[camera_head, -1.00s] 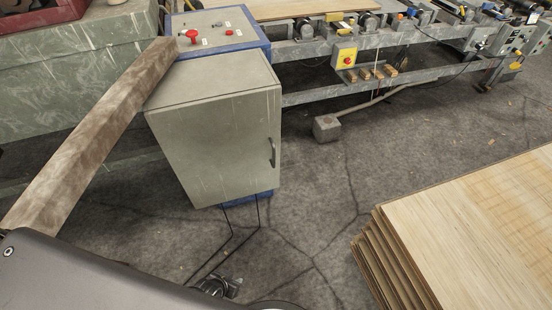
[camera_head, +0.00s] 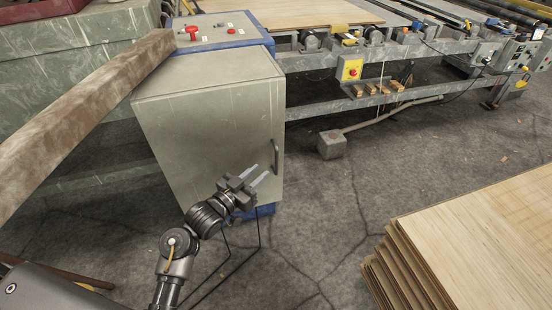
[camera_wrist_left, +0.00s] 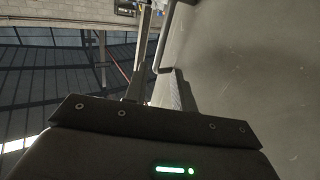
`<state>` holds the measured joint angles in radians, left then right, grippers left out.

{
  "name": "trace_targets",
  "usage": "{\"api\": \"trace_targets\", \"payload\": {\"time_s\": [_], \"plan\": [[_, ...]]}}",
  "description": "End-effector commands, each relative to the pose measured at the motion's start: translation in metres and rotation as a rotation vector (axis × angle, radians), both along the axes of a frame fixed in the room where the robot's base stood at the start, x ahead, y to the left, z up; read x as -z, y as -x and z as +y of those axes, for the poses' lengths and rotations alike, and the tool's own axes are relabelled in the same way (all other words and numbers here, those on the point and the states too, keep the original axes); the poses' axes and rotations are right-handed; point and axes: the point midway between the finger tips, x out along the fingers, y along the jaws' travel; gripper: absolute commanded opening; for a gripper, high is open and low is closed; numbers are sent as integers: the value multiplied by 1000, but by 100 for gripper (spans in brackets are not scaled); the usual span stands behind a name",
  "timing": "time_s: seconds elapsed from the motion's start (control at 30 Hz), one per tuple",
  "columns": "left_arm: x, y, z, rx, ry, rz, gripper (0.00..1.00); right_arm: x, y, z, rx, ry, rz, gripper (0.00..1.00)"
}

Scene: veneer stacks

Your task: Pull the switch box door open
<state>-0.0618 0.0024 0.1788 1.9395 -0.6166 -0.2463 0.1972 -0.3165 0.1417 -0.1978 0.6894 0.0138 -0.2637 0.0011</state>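The switch box (camera_head: 205,125) is a grey-green cabinet with its door (camera_head: 215,145) closed. A dark vertical handle (camera_head: 276,155) sits near the door's right edge. My left gripper (camera_head: 260,173) is in front of the lower right part of the door, just left of the handle in the picture. Its two fingers are apart and nothing is held between them. In the left wrist view the door face (camera_wrist_left: 245,65) fills the right side, and the handle bar (camera_wrist_left: 168,38) shows ahead, close to the fingers. Whether they touch it I cannot tell. My right gripper is not in view.
A brown beam (camera_head: 85,110) slants at the left of the box. A stack of veneer sheets (camera_head: 480,235) stands at the lower right. A conveyor frame (camera_head: 420,60) runs behind, with a small grey block (camera_head: 332,145) on the floor.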

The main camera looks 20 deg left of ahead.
Motion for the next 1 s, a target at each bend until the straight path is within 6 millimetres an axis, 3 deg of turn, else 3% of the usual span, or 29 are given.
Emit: {"api": "trace_targets", "payload": {"time_s": [0.3, 0.5, 0.9, 1.0], "plan": [[-1, -55, -25, 0, 3, -1, 26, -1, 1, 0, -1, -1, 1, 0], [0, -76, -34, 0, 1, -1, 26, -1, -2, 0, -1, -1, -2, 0], [0, -82, -37, 0, 0, 1, 26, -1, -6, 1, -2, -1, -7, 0], [0, -82, -37, 0, 0, 1, 13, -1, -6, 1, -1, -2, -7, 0]]}}
